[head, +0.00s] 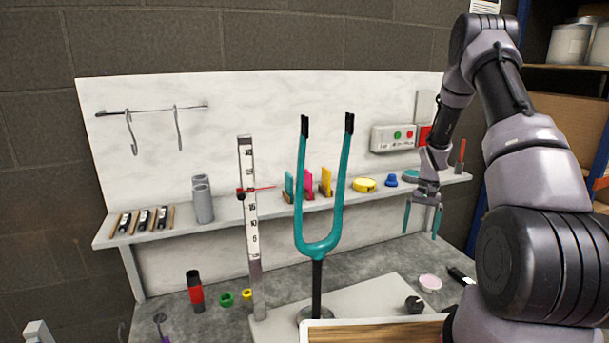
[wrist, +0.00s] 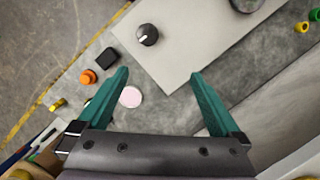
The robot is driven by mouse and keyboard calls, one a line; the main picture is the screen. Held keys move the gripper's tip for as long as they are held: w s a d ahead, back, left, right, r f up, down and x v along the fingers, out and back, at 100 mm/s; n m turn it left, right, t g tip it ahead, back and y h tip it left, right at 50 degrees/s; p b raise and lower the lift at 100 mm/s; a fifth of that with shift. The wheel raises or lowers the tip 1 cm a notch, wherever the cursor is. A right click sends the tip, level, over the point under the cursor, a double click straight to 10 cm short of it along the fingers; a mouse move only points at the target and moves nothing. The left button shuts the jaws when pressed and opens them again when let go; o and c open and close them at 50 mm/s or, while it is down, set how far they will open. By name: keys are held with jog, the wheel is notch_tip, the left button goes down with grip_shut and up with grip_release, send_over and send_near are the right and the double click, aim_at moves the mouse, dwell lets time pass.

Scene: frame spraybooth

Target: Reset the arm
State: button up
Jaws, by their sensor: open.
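My gripper (head: 422,219) hangs at the right of the head view, pointing down over the bench, with its teal fingers apart and nothing between them. In the wrist view the two teal fingers of my gripper (wrist: 160,98) are spread wide. A pink disc (wrist: 131,97) lies on the bench below, near the left finger in that picture. My arm rises on the right side of the head view and bends down to the gripper.
A teal fork on a stand (head: 321,246) and an upright scale (head: 248,215) stand left of my gripper. A shelf (head: 225,228) with small items runs behind. A black knob (head: 413,305) sits on the pale plate (head: 375,298). An orange item (wrist: 88,77) lies on the bench.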

jog(key=s+a+r+t, duration=0.1)
jog(key=s+a+r, duration=0.1)
jog(key=r, duration=0.8)
jog(key=s+a+r+t, duration=0.2)
jog(key=a+r, duration=0.1)
jog(key=r, duration=0.6)
jog(key=s+a+r+t, duration=0.1)
jog(key=s+a+r, duration=0.1)
jog(key=r, duration=0.8)
jog(key=s+a+r+t, duration=0.2)
jog(key=s+r, duration=0.4)
jog(key=s, duration=0.4)
jog(key=s+a+r+t, duration=0.3)
jog(key=s+a+r, duration=0.2)
jog(key=s, duration=0.6)
jog(key=shift+r+n+t+y, duration=0.3)
jog(key=shift+r+n, duration=0.1)
jog(key=shift+r, duration=0.3)
